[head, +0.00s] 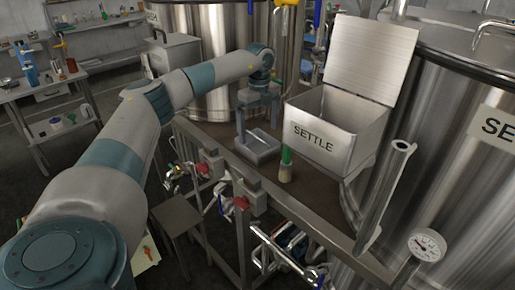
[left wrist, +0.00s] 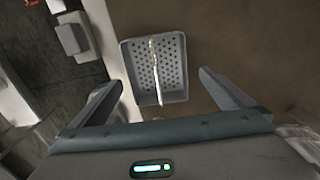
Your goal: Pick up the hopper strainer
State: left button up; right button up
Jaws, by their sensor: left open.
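The hopper strainer (head: 259,154) is a small grey tray on the brown deck, left of the SETTLE hopper. In the left wrist view the strainer (left wrist: 145,72) shows a perforated floor and a thin bright bar across its middle. My left gripper (head: 258,128) is above it, pointing down, with fingers apart. In the left wrist view the open left gripper (left wrist: 161,79) has one finger to each side of the strainer; I cannot tell whether either touches it. My right gripper is not in view.
The SETTLE hopper (head: 325,145) stands with its lid up, right of the strainer. A green-handled brush (head: 286,167) stands upright in front of it. Steel tanks (head: 455,130) rise at right and behind. Valves with red parts (head: 241,202) line the deck's front edge.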

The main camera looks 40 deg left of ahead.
aim_at(257, 137)
pick_arm(q)
jog(key=shift+s+a+f+p, duration=0.1)
jog(key=shift+s+f+p, duration=0.15)
jog(key=shift+f+p, duration=0.85)
notch_tip(257, 137, down, 2)
jog(key=shift+p, duration=0.5)
jog(key=shift+f, duration=0.5)
jog(key=c, duration=0.9)
